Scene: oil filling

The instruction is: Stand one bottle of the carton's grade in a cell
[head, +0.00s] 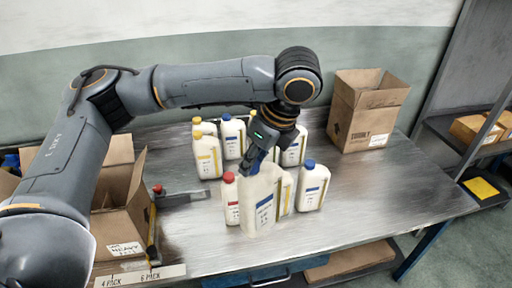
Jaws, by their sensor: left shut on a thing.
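My left gripper (256,158) reaches down over the bottle group and is shut on a white bottle with a blue-marked label (260,205), at its top. My right gripper is out of view.
Another open carton (365,115) stands at the table's back right. A grey tool with a red knob (180,195) lies beside the left carton. A "4 PACK / 6 PACK" strip (140,276) is at the front edge. The table (400,190) is clear at right.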

